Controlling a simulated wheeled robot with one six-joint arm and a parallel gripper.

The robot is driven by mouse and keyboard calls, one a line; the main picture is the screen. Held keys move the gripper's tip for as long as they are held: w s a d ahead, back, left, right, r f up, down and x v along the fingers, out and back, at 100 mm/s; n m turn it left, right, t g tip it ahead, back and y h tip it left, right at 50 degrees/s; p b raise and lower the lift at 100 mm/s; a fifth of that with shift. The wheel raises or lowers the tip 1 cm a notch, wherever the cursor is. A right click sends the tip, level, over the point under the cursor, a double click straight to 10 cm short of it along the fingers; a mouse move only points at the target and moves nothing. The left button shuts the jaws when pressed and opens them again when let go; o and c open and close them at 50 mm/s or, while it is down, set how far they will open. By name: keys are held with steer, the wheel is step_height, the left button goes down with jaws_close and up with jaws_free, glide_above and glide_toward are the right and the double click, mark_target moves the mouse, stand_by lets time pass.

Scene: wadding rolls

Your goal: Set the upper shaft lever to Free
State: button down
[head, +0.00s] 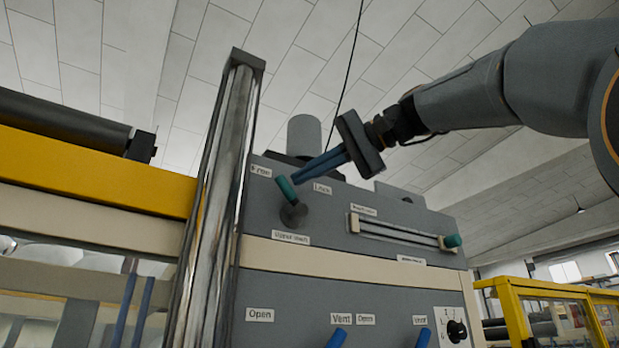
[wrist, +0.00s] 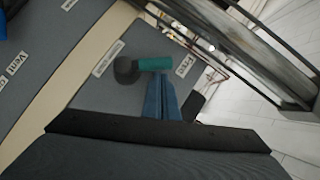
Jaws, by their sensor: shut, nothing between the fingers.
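The upper shaft lever (head: 286,188) has a green handle on a dark round hub, above a label that appears to read "Upper shaft" (head: 290,239). Its handle points up and a little left, toward the Free label (head: 260,171) and away from the Lock label (head: 322,188). In the wrist view the green handle (wrist: 155,63) points at the Free label (wrist: 184,66). My gripper (head: 297,179) is shut and empty, its blue fingertips just right of the handle, on its Lock side. The fingertips (wrist: 160,80) sit close beside the handle; I cannot tell whether they touch.
A slot with a green-knobbed slider (head: 452,241) is at the panel's right. Lower down are blue levers (head: 338,338) and a dial (head: 456,331). A shiny metal column (head: 215,190) stands close left of the panel.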

steer(key=shift+s+a, duration=0.2)
steer(key=shift+a, duration=0.1)
stand_by(0.5)
steer(key=s+d+r+p, duration=0.2)
steer(key=d+r, duration=0.4)
steer(key=d, duration=0.5)
steer(key=shift+s, duration=0.7)
steer(key=shift+d, duration=0.1)
